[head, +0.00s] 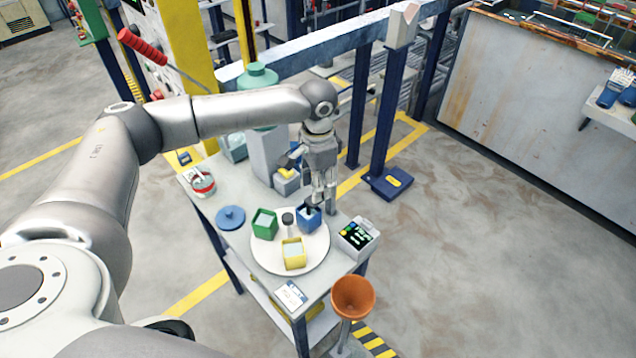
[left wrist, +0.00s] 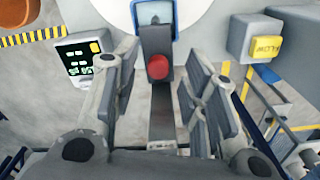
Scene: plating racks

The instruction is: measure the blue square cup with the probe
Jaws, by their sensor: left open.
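The blue square cup (head: 313,223) stands on a round white plate (head: 262,258), with green (head: 265,227) and yellow (head: 293,256) square cups near it. The blue cup's edge also shows at the top of the left wrist view (left wrist: 143,12). My left gripper (head: 318,203) points down just above the blue cup, open. In the left wrist view, a dark part with a red round end (left wrist: 158,67), perhaps the probe, lies between my spread fingers at the cup's near edge; I cannot tell whether it touches the cup. My right gripper is not in view.
A meter with a green-lit display (head: 357,236) stands at the table's right edge. A blue lid (head: 231,217) and a red-banded pot (head: 202,183) are at the left. An orange funnel (head: 352,296) stands in front. A yellow FLOW button (left wrist: 266,48) is beside the gripper.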

